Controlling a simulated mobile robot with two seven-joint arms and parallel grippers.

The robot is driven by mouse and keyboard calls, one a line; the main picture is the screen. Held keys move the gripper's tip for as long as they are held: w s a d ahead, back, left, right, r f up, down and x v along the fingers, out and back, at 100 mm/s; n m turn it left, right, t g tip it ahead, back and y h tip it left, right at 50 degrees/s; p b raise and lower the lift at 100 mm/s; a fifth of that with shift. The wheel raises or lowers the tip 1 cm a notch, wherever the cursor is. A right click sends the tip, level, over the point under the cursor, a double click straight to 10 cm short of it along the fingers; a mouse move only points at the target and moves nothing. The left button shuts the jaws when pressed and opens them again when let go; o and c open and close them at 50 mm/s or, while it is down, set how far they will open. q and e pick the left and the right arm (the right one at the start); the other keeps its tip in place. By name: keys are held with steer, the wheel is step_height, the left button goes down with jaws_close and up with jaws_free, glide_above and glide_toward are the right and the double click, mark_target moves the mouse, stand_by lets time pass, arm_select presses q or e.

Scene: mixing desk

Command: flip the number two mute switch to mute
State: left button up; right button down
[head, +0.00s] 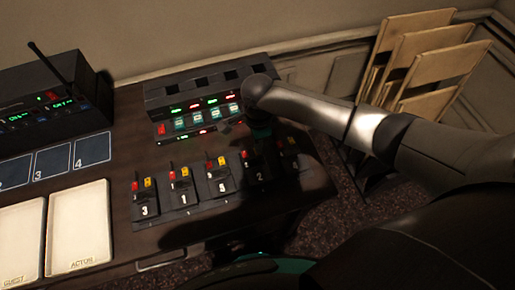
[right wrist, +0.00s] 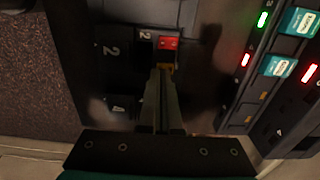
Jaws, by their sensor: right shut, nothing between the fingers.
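The number two switch unit (head: 259,177) is in the row of numbered units on the desk, marked with a white 2. An orange-yellow part (right wrist: 165,66) shows at the fingertips, partly covered. My right gripper (right wrist: 163,72) is shut and empty, its fingertips at the lower edge of the red block. Whether they touch, and the switch lever's position, I cannot tell. In the head view my right gripper (head: 262,145) covers part of this unit. My left gripper is not in view.
Units three (head: 145,207), one (head: 183,190) and five (head: 221,180) stand left of unit two, close together. A black console (head: 160,98) with lit indicators stands behind. A radio box (head: 45,100) with an antenna and cards marked GUEST and ACTOR (head: 78,225) are at left.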

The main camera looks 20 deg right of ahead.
steer(key=shift+f+b, duration=0.3)
steer(key=shift+f, duration=0.45)
steer(key=shift+s, duration=0.1)
step_height(320, 180, up, 7)
steer(key=p, duration=0.9)
steer(key=shift+r, duration=0.1)
stand_by(0.3)
stand_by(0.4)
